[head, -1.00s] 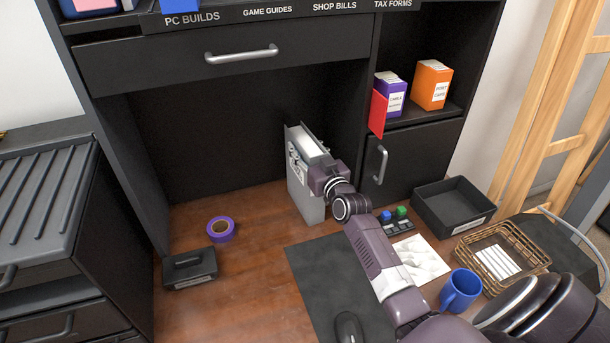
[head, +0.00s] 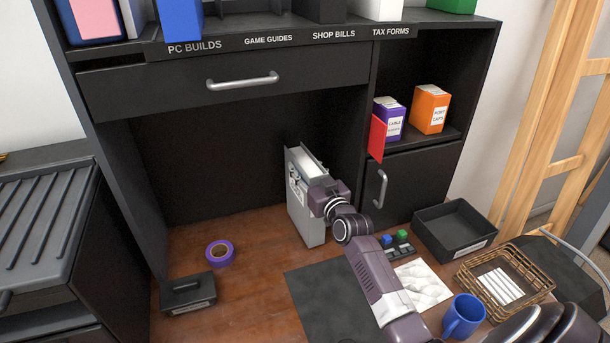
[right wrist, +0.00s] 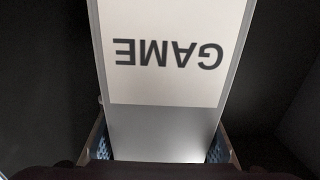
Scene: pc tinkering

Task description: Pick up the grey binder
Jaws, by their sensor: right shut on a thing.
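The grey binder (head: 307,216) stands upright at the back of the wooden desk, in front of the black back panel. My right gripper (head: 300,186) is shut on its upper part, with the arm reaching in from the right. In the right wrist view, the binder (right wrist: 165,132) fills the middle between the two fingers, and its white label reads GAME upside down. I cannot tell whether its bottom edge touches the desk. My left gripper is not in view.
A shelf strip (head: 330,36) labelled PC BUILDS, GAME GUIDES, SHOP BILLS and TAX FORMS runs above the drawer. Purple tape (head: 220,243) and a black box (head: 188,294) lie at left. A black tray (head: 456,242), wicker basket (head: 535,282) and blue mug (head: 463,318) stand at right.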

